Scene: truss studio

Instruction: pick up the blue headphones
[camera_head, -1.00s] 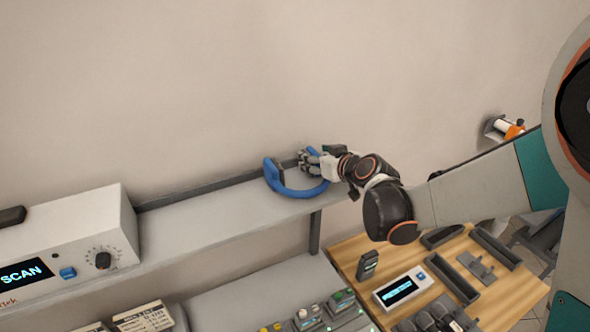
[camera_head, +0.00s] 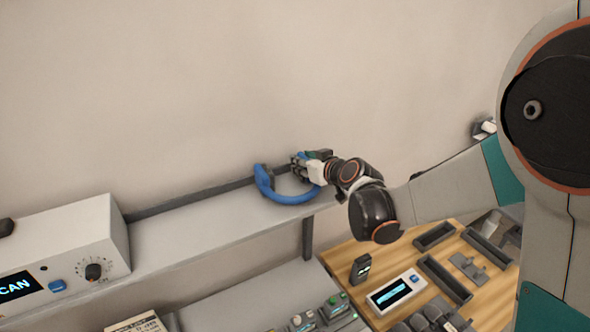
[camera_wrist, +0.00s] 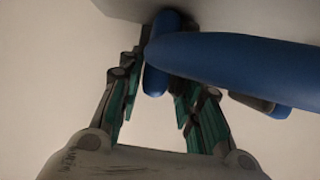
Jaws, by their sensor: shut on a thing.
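The blue headphones (camera_head: 283,197) are at the right end of the grey shelf, near the wall, with their curved band toward the front. My gripper (camera_head: 301,165) reaches in from the right and is shut on the right ear part of the headphones. In the wrist view the blue band (camera_wrist: 235,62) crosses the upper right, and a blue ear piece (camera_wrist: 157,68) sits between the fingers of my gripper (camera_wrist: 160,85). I cannot tell whether the headphones touch the shelf or are slightly above it.
The grey shelf (camera_head: 200,233) is clear left of the headphones up to a white device with a SCAN display (camera_head: 70,250). Below right, a wooden surface (camera_head: 345,252) holds dark trays, a white display device (camera_head: 396,291) and a small dark device (camera_head: 361,268).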

